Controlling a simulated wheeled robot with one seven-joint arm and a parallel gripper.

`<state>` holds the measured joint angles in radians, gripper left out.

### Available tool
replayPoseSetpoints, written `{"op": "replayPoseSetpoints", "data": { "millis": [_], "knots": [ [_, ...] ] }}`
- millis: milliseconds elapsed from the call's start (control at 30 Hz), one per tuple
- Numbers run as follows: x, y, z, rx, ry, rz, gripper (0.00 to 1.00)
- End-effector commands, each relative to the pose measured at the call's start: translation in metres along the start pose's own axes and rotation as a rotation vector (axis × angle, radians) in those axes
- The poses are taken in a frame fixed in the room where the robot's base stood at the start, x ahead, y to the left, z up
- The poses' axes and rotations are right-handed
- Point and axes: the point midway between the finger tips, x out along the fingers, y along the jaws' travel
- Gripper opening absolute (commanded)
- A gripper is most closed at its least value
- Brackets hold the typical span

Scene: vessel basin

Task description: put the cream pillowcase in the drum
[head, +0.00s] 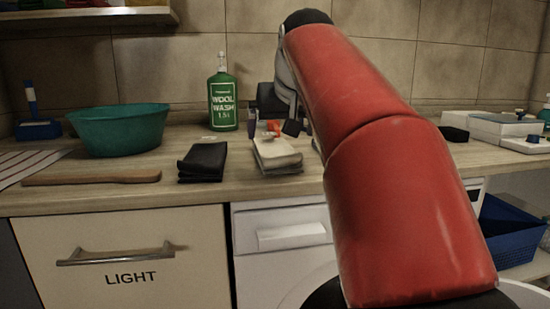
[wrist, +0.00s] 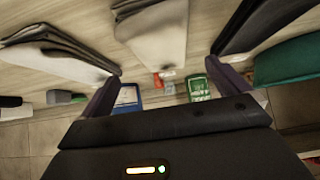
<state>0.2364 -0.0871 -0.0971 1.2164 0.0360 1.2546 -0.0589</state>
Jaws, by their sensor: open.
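The cream pillowcase (head: 277,155) lies folded on the counter, right of a black folded cloth. In the wrist view the cream pillowcase (wrist: 152,38) shows between and beyond my spread fingers. My gripper (head: 273,128) is open and empty, pointing down over the pillowcase's back part; I cannot tell whether the fingers touch it. It also shows in the wrist view (wrist: 163,72). Under the counter is a white machine front (head: 285,237). A curved white rim shows at the bottom, largely behind my red arm. The drum's inside is not visible.
A black folded cloth (head: 203,161) and a grey folded cloth (wrist: 55,48) flank the pillowcase. A green bottle (head: 222,100) stands behind, a teal basin (head: 118,131) and wooden paddle (head: 92,178) to the left. A blue basket (head: 510,232) sits low right.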

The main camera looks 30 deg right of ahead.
Motion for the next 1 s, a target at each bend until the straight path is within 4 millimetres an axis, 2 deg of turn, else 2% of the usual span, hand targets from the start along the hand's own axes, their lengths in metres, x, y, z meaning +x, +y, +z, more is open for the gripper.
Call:
{"op": "replayPoseSetpoints", "data": {
  "millis": [67,433,700,933,1000],
  "knots": [
    [0.003,0.000,0.004,-0.001,0.021,0.000,1.00],
    [0.037,-0.001,0.001,-0.001,0.026,0.000,1.00],
    [0.075,-0.003,-0.002,0.000,0.025,0.000,1.00],
    [0.078,-0.003,-0.003,0.000,0.028,0.000,1.00],
    [0.078,-0.003,-0.003,0.000,0.027,0.000,0.93]
  ]
}}
